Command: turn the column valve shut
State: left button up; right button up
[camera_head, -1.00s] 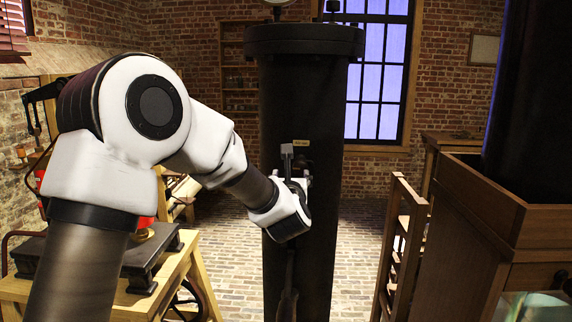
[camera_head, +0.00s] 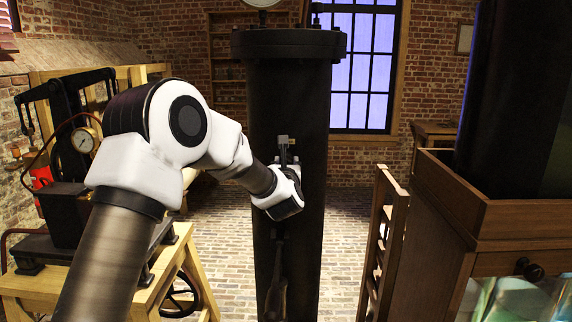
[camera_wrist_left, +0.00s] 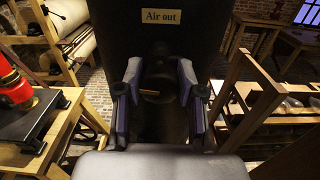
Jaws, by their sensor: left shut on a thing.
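The dark column (camera_head: 290,95) stands upright in the middle of the head view. My left gripper (camera_head: 287,165) is at the column's front, about halfway up. In the left wrist view the "Air out" label (camera_wrist_left: 160,16) is on the column above my fingers. My left gripper (camera_wrist_left: 158,90) has its two fingers either side of the dark column valve (camera_wrist_left: 156,72), shut on it. A small brass-coloured piece (camera_wrist_left: 147,95) shows between the fingers. The valve's handle is dark and partly hidden, so its angle is hard to tell. My right gripper is in neither view.
A wooden bench with a black press and gauge (camera_head: 84,140) stands at the left. A wooden ladder-like rack (camera_head: 385,240) and a large wooden cabinet (camera_head: 445,230) stand close at the right. Brick floor (camera_head: 225,245) shows between bench and column.

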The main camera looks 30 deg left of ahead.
pick_arm(q)
jog(key=shift+f+m+b, duration=0.2)
jog(key=shift+m+b, duration=0.3)
jog(key=shift+b, duration=0.45)
jog(key=m+b, duration=0.3)
jog(key=shift+d+f+b, duration=0.1)
jog(key=shift+b, duration=0.25)
jog(key=m+b, duration=0.2)
jog(key=m, duration=0.1)
jog(key=shift+w+m, duration=0.1)
jog(key=shift+m, duration=0.2)
jog(key=shift+m+b, duration=0.6)
jog(key=shift+m, duration=0.3)
jog(key=m, duration=0.2)
jog(key=shift+m+b, duration=0.3)
jog(key=shift+m, duration=0.1)
jog(key=m, duration=0.2)
jog(key=shift+m, duration=1.8)
